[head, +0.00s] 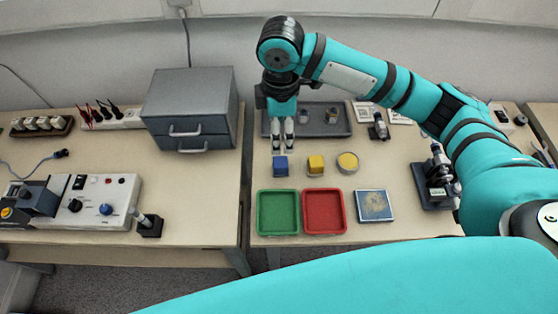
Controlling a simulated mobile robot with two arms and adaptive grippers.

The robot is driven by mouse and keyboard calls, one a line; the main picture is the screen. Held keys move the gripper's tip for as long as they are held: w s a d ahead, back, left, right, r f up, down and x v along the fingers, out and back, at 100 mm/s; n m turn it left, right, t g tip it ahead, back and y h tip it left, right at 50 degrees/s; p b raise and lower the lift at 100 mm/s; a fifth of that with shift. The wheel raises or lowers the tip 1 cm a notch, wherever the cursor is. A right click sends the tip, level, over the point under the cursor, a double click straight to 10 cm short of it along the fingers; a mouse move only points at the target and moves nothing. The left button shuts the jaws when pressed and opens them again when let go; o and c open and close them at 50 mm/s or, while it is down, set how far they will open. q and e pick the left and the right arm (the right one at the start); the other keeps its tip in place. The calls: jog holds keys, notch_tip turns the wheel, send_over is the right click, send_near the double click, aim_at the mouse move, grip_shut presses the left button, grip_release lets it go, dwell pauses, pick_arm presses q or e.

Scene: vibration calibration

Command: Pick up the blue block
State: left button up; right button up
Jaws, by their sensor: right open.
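The blue block (280,165) sits on the right-hand table, left of a yellow block. My right gripper (283,149) points down just behind and above the blue block in the head view. Its two pale fingers are apart, with nothing seen between them. The fingertips end close to the block's far edge; I cannot tell the exact height gap. My left gripper is not in view.
A yellow block (316,164) and a round yellow piece (347,162) stand right of the blue block. A green tray (260,213) and a red tray (341,212) lie in front. A grey tray (343,131) is behind. A grey drawer cabinet (190,100) stands left.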

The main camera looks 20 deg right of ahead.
aim_at(281, 162)
jog(key=f, duration=0.4)
jog(key=shift+s, duration=0.2)
notch_tip(281, 162, down, 3)
jog(key=shift+w, duration=0.15)
jog(key=shift+f, duration=0.85)
jog(key=f, duration=0.3)
jog(key=shift+s+d+f, duration=0.1)
jog(key=shift+s+f, duration=0.1)
jog(key=shift+f, duration=0.6)
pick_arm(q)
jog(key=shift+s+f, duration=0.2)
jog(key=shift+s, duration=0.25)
pick_arm(e)
jog(key=c, duration=1.1)
